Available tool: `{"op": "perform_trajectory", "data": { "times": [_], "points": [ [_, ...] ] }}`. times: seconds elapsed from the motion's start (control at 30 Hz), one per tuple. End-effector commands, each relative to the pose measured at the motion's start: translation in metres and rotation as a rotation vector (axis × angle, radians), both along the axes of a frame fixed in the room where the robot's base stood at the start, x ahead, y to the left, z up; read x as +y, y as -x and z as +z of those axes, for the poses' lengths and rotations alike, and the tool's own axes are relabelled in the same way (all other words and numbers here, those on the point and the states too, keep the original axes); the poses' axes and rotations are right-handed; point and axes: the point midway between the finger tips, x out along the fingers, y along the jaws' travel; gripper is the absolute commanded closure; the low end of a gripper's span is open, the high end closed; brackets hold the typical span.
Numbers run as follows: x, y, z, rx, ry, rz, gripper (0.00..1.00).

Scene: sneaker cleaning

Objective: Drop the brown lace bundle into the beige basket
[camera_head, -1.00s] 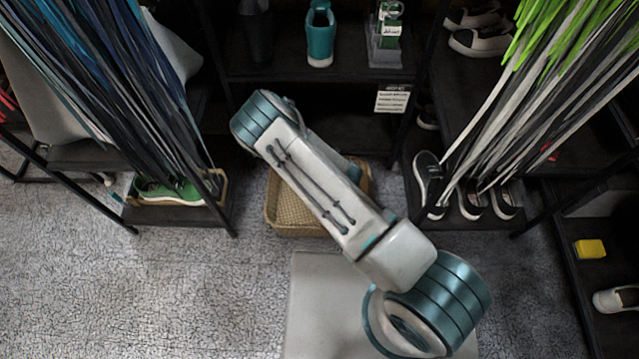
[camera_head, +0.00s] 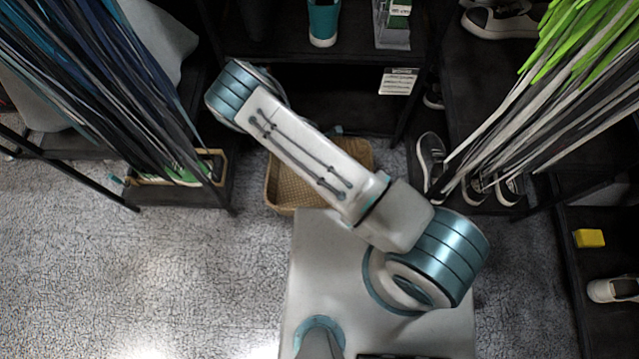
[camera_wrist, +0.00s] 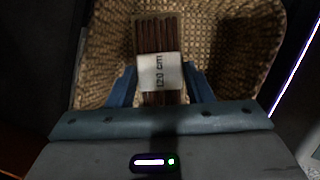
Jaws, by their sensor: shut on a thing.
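The brown lace bundle (camera_wrist: 158,32), with a white paper band reading "120 cm", is held between the blue fingers of my gripper (camera_wrist: 160,88) in the wrist view. The woven beige basket (camera_wrist: 232,52) lies behind the bundle there and fills most of the upper picture. I cannot tell the bundle's height over it. In the head view the basket (camera_head: 284,187) stands on the floor in front of the dark shelf. My arm covers part of it. My gripper and the bundle are hidden in the head view.
Dark shelves stand at the back, with a teal shoe (camera_head: 323,22). Hanging laces flank the basket: blue and black on the left (camera_head: 110,85), green and white on the right (camera_head: 560,75). Sneakers (camera_head: 430,160) sit at the right. Grey floor (camera_head: 150,270) is open at the left front.

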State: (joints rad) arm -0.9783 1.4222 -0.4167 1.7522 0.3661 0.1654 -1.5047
Motion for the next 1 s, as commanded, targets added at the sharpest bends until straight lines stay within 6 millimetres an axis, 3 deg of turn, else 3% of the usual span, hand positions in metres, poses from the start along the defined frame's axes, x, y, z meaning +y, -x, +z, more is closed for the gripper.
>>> {"op": "perform_trajectory", "data": {
  "times": [0.13,0.3,0.7,1.0],
  "points": [
    [0.019,0.023,-0.001,-0.001,0.002,-0.201,0.75],
    [0.029,0.035,-0.005,-0.001,0.002,-0.305,0.75],
    [0.029,0.036,-0.05,-0.001,0.002,-0.31,0.75],
    [0.029,0.036,-0.063,0.0,0.001,-0.308,0.75]
  ]
}}
